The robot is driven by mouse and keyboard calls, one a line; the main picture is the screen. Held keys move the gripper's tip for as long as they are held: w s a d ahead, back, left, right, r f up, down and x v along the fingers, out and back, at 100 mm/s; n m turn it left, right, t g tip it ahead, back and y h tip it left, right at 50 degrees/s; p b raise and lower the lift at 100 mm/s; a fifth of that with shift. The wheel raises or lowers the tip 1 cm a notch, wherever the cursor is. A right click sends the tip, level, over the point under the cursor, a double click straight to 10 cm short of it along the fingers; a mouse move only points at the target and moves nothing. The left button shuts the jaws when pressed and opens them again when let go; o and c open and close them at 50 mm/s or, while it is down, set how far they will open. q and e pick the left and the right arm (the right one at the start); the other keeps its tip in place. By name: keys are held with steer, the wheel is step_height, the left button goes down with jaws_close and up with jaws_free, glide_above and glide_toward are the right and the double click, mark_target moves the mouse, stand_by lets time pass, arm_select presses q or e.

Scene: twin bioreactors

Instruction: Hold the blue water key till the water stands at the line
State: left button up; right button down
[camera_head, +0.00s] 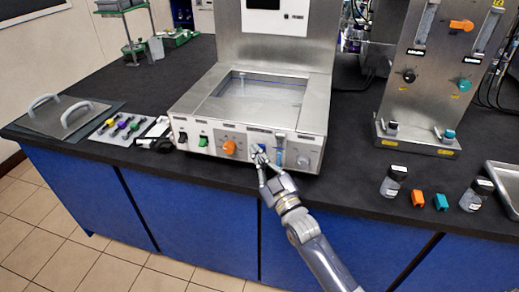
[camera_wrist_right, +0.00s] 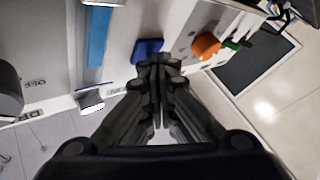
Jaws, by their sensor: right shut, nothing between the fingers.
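The steel water bath (camera_head: 190,105) stands on the bench with its basin open. The blue water key (camera_wrist_right: 147,49) is on the front panel, partly hidden behind my fingers in the head view. My right gripper (camera_head: 262,158) is shut and empty, its fingertips at the blue key. In the right wrist view the shut fingertips (camera_wrist_right: 159,62) overlap the key's lower edge; I cannot tell whether it is pressed in. A blue upright strip (camera_wrist_right: 97,35) is beside the key. My left gripper is not in view.
An orange knob (camera_head: 229,147) and a green switch (camera_head: 203,141) are left of the key, a grey knob (camera_head: 303,160) right. A lid with two handles (camera_head: 62,115) lies at the left. Bottles, including one (camera_head: 392,181), stand at the right.

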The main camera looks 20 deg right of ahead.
steer(key=shift+s+a+p, duration=0.35)
steer(key=shift+s+a, duration=0.05)
steer(key=shift+s, duration=0.25)
steer(key=s+a+p, duration=0.1)
steer(key=s, duration=0.1)
steer(key=s+a+p, duration=0.1)
steer(key=s, duration=0.1)
steer(key=shift+a, duration=0.4)
stand_by(1.7)
steer(key=s+n+g+b, duration=0.1)
steer(key=s+a+n+g+b, duration=0.1)
steer(key=n+g+b, duration=0.1)
steer(key=s+a+n+g+b, duration=0.1)
steer(key=shift+a+r+n, duration=0.1)
steer(key=shift+a+n, duration=0.15)
steer(key=shift+n, duration=0.15)
